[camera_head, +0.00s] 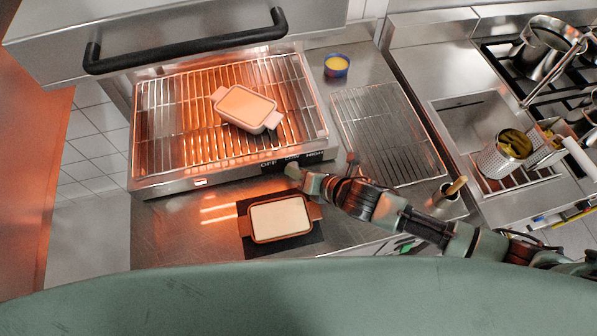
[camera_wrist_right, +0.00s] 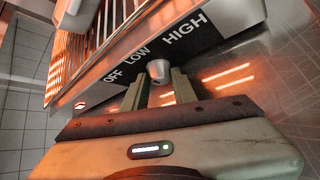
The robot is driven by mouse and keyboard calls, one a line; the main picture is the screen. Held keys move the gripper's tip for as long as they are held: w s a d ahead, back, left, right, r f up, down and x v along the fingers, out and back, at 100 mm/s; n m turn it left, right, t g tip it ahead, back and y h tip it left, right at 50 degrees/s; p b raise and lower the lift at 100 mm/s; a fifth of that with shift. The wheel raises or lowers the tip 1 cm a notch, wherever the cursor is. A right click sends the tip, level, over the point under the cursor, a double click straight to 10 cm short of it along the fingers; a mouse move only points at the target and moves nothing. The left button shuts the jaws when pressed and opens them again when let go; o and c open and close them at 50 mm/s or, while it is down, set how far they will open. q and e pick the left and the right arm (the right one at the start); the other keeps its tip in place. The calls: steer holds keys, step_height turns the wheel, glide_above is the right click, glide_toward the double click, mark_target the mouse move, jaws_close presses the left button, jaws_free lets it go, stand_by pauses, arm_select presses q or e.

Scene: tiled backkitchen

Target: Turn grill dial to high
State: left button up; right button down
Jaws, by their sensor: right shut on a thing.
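The grill (camera_head: 150,148) is a steel unit with a wire rack, lit orange. Its front has a black label strip (camera_wrist_right: 150,47) reading OFF, LOW and HIGH. The pale round grill dial (camera_wrist_right: 158,70) sits just below LOW in the right wrist view. My right gripper (camera_head: 292,171) reaches in from the right to the grill's front. In the right wrist view its two fingers stand on either side of the dial, shut on it. The dial's pointer cannot be made out. My left gripper is not in view.
A pink dish (camera_head: 245,107) with handles stands on the grill rack. A similar dish (camera_head: 280,219) lies on a dark mat in front. A blue bowl (camera_head: 336,65) stands behind right. A black-handled hood (camera_head: 185,50) overhangs the grill's back. A drain rack (camera_head: 388,135) lies right.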

stand_by(0.3)
steer(key=c, duration=1.1)
jaws_free()
steer(key=shift+w, duration=0.1)
steer(key=b+v, duration=0.1)
steer(key=v, duration=0.6)
steer(key=shift+d+b, duration=0.15)
steer(key=shift+b, duration=0.25)
steer(key=shift+s+d+r, duration=0.15)
steer(key=shift+s+r, duration=0.05)
steer(key=shift+r, duration=0.05)
